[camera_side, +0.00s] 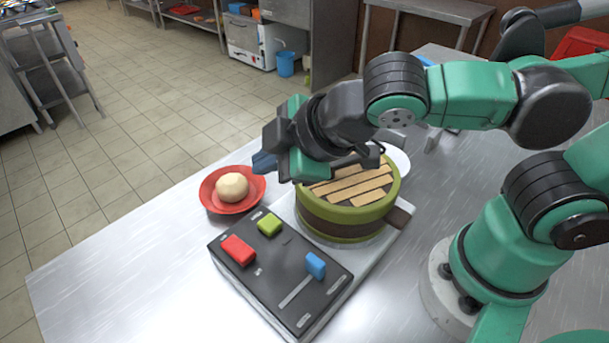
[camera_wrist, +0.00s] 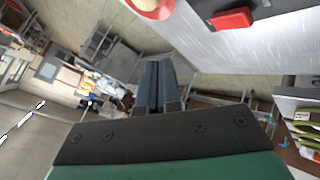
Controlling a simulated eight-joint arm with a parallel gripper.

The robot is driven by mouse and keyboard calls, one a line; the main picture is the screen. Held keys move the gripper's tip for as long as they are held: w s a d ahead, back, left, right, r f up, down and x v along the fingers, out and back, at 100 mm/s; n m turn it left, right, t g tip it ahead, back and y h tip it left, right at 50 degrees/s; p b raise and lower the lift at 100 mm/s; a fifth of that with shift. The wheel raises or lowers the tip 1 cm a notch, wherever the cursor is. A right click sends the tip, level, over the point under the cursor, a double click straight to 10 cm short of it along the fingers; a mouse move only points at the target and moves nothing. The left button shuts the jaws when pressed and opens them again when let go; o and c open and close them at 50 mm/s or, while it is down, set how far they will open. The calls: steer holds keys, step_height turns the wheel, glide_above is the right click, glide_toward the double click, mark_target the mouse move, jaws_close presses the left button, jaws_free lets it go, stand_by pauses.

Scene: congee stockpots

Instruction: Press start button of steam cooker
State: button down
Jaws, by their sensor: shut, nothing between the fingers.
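The steam cooker has a black control panel (camera_side: 268,283) on the table, with a red button (camera_side: 238,250), a green button (camera_side: 269,223) and a blue slider knob (camera_side: 316,264) beside a pale slot. A round green and brown steamer (camera_side: 345,227) with wooden slats on top sits behind the panel. My gripper (camera_side: 263,163) is shut and empty, above and behind the buttons, its fingers pointing left and touching nothing. In the wrist view the closed fingers (camera_wrist: 158,84) point away from the panel, and the red button (camera_wrist: 232,19) shows at the top. No lettering is readable.
A red plate (camera_side: 212,203) with a pale dough ball (camera_side: 232,187) stands left of the steamer, near my fingers. A white dish (camera_side: 398,158) is partly hidden behind the steamer. The steel table (camera_side: 130,275) is clear at the front left.

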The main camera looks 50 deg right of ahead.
mark_target(276, 224)
steer(key=shift+f, duration=3.85)
steer(key=shift+f, duration=0.1)
steer(key=shift+f, duration=0.35)
steer(key=shift+r, duration=0.4)
steer(key=shift+r, duration=2.55)
